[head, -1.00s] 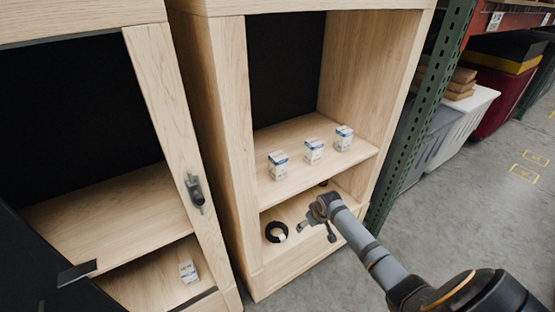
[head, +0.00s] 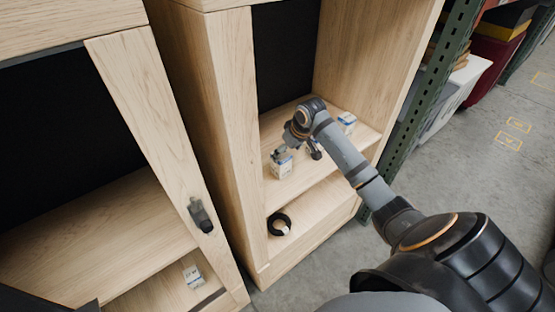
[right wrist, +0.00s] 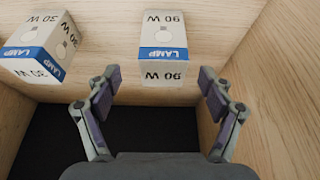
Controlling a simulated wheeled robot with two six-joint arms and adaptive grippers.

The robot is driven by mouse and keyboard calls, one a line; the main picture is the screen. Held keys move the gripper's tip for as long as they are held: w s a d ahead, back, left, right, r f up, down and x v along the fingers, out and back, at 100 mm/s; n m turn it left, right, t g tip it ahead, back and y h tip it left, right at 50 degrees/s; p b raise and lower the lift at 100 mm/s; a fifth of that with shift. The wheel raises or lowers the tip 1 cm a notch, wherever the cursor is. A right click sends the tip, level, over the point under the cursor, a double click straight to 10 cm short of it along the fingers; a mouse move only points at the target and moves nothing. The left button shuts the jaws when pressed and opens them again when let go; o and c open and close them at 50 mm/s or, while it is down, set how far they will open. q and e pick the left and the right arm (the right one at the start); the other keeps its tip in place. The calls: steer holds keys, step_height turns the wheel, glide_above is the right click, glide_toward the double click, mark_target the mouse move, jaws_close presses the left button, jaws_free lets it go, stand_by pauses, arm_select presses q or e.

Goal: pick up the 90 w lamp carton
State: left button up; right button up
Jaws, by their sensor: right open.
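The 90 W lamp carton (right wrist: 164,45), white with a blue band, lies just ahead of my right gripper (right wrist: 159,85) in the right wrist view, lined up between the fingers. Its lettering appears upside down. The fingers are apart and hold nothing. In the head view it appears to be the left carton (head: 281,166) on the shelf, with my right gripper (head: 298,148) right above and behind it. A 30 W carton (right wrist: 42,47) stands to its left in the right wrist view. My left gripper does not show.
Another carton (head: 347,122) stands at the right of the shelf (head: 312,186); the middle one is hidden by my gripper in the head view. A black ring (head: 279,224) lies on the lower shelf. A carton (head: 193,276) is in the left cabinet. Side walls flank the shelf.

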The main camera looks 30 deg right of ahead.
mark_target(284, 156)
steer(key=x, duration=0.4)
steer(key=shift+s+a+p, duration=0.1)
steer(key=shift+a+p, duration=0.05)
steer(key=shift+p, duration=0.2)
steer(key=shift+w+f+p, duration=0.3)
steer(key=shift+w+f, duration=0.2)
steer(key=shift+f, duration=0.15)
steer(key=p+x, duration=0.1)
steer(key=x, duration=0.2)
steer(key=shift+w+a+f, duration=0.15)
steer(key=shift+f, duration=0.2)
steer(key=shift+w+f, duration=0.2)
steer(key=shift+f, duration=0.2)
steer(key=shift+r, duration=0.1)
steer(key=c, duration=0.6)
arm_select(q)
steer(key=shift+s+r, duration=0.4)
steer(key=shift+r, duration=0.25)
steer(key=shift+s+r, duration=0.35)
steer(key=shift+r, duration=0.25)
arm_select(e)
steer(key=c, duration=0.4)
